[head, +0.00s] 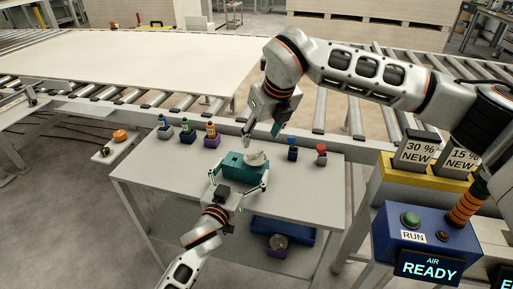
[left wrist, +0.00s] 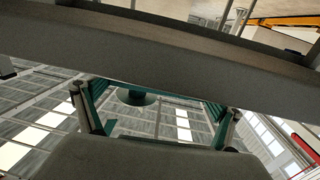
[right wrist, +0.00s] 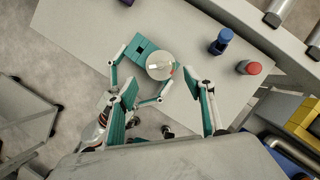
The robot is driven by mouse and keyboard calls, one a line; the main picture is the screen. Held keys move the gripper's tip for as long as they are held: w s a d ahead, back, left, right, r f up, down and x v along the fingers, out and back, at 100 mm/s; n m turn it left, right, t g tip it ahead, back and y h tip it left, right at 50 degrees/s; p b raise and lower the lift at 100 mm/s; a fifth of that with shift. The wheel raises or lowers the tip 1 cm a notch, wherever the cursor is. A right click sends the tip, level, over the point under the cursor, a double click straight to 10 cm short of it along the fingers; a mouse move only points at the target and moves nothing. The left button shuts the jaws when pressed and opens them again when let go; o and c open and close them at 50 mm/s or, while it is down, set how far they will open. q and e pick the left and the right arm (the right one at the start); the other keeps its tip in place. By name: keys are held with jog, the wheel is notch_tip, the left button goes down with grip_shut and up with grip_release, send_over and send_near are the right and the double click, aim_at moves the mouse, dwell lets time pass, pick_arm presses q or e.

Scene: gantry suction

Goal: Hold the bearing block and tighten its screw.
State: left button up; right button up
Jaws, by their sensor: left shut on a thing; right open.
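The teal bearing block (head: 232,163) is at the table, with a pale round piece (head: 257,158) at its right side. In the right wrist view the block (right wrist: 139,50) shows a dark square opening, and the pale piece (right wrist: 160,66) looks like a disc. My left gripper (head: 240,176) is shut on the block from the near side, one finger on each side. My right gripper (head: 262,134) is open above and beyond the block, pointing down, with nothing between its fingers (right wrist: 168,108). I cannot make out the screw. The left wrist view shows the left gripper's teal pads (left wrist: 157,105) but not the block clearly.
Several small coloured items stand on the grey table (head: 150,170), including a blue one (head: 292,148) and a red-topped one (head: 321,153). A roller conveyor (head: 318,110) runs behind. A blue control box (head: 400,233) stands at right.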

aim_at(255, 151)
jog(key=x, duration=0.8)
jog(key=shift+s, duration=0.1)
jog(key=c, duration=1.1)
